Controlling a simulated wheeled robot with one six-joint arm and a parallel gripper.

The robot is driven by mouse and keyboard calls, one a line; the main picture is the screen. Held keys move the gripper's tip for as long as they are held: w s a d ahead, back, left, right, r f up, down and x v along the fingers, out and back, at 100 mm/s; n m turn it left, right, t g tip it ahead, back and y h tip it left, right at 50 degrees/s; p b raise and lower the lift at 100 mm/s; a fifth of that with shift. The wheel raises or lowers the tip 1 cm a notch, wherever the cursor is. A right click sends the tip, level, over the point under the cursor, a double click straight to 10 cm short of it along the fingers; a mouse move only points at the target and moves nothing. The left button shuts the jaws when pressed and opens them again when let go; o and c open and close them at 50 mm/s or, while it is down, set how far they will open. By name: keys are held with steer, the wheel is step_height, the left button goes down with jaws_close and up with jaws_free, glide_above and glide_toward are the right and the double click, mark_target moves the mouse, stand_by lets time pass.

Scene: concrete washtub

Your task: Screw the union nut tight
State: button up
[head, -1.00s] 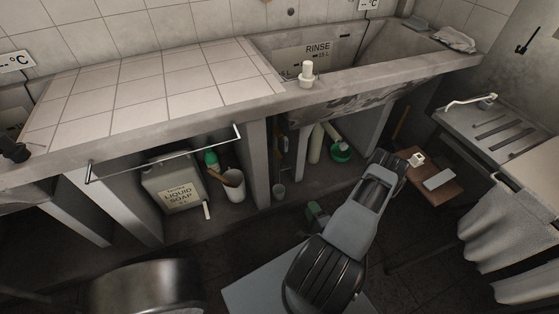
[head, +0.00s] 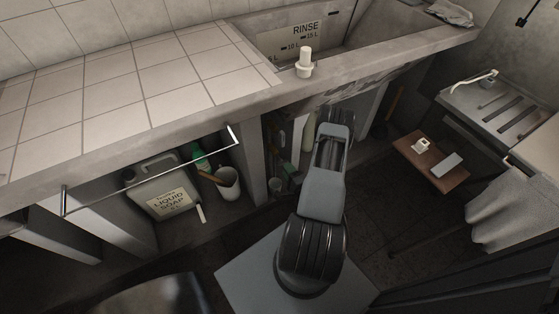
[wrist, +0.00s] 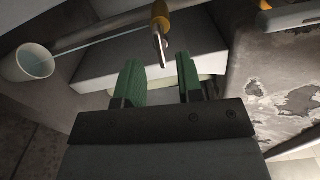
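My gripper (wrist: 158,72) shows in the wrist view with its two green fingers apart and nothing between them. In the head view my arm reaches under the tub's front edge, and my gripper is hidden there. I cannot make out the union nut in either view. A white pipe (head: 309,132) stands under the tub, partly hidden by my arm. In the wrist view a pale round edge (wrist: 212,90) shows behind the right finger; I cannot tell what it belongs to.
A metal piece with an orange handle (wrist: 160,14) is beyond the fingertips, near a pale block (wrist: 100,70). A white cup (wrist: 34,62) is at left. The concrete wall (wrist: 270,70) is close at right. A soap can (head: 162,187) and low wooden stool (head: 430,161) flank my arm.

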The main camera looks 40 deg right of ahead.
mark_target(280, 159)
steer(key=w, duration=0.4)
steer(key=w+d+b, duration=0.1)
steer(key=w, duration=0.1)
steer(key=shift+w, duration=0.35)
steer(key=shift+c, duration=0.3)
jaws_close()
